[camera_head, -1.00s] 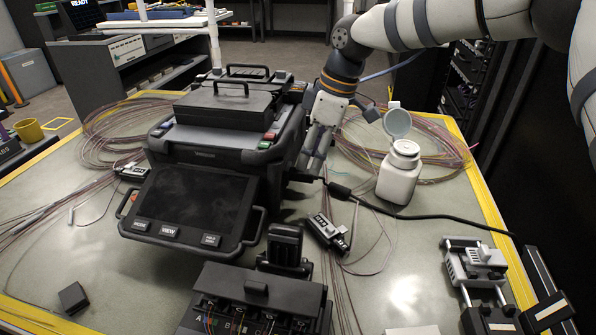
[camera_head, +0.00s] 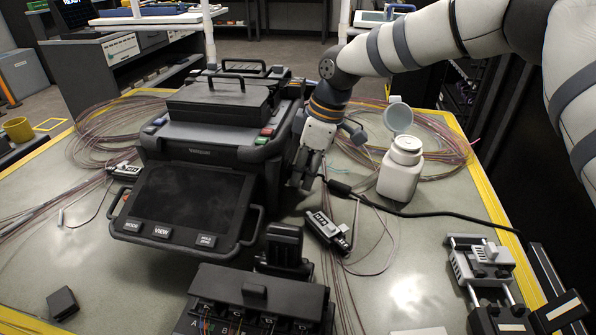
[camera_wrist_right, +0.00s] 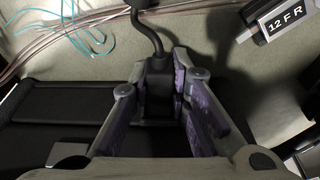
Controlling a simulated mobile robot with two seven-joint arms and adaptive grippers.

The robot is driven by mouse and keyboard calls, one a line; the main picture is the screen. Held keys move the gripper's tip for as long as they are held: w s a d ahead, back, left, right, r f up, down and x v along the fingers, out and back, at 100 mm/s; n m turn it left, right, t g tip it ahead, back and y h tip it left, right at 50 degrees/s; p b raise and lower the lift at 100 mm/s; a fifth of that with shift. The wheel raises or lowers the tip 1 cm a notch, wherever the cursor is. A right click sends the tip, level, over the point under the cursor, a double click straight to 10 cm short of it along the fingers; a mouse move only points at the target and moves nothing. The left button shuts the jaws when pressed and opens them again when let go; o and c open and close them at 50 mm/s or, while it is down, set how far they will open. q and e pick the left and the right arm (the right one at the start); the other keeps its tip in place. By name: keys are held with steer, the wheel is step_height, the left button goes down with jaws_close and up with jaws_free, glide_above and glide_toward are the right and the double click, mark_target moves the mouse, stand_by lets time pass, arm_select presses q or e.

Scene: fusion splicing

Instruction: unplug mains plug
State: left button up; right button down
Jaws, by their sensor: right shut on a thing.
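The black fusion splicer (camera_head: 215,140) stands on the bench with its screen facing me. My right gripper (camera_head: 305,178) is low at the splicer's right side. In the right wrist view, my right gripper (camera_wrist_right: 160,95) is shut on the black mains plug (camera_wrist_right: 157,76), with a finger on each side. The plug's cord (camera_wrist_right: 147,32) bends away at the top of that view. In the head view the black cord (camera_head: 430,214) runs right across the bench. The plug's front end and the socket are hidden, so I cannot tell whether they touch. My left gripper is out of view.
A white bottle (camera_head: 400,170) with its lid raised stands right of the gripper. A small labelled device (camera_head: 327,230) lies in front of it. Coiled fibres (camera_head: 440,145) lie behind. A black fibre box (camera_head: 255,300) and a clamp fixture (camera_head: 485,265) are nearer me.

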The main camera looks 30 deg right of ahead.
mark_target(314, 202)
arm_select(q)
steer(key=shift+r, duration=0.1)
arm_select(e)
steer(key=shift+d, duration=0.15)
steer(key=shift+s+d+r+p, duration=0.1)
steer(key=shift+s+d+p, duration=0.45)
steer(key=shift+s+d, duration=0.3)
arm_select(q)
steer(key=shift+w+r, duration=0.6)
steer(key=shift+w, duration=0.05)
arm_select(e)
steer(key=shift+d, duration=0.25)
steer(key=shift+s+a+r+p, duration=0.1)
steer(key=shift+s+a+p, duration=0.4)
steer(key=shift+s, duration=0.2)
steer(key=shift+s+a+p, duration=0.3)
steer(key=shift+s+p, duration=0.2)
steer(key=shift+s, duration=0.15)
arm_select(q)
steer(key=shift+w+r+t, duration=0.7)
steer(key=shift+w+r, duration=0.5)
arm_select(e)
steer(key=shift+s, duration=0.1)
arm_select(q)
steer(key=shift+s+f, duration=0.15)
arm_select(e)
steer(key=shift+x, duration=0.9)
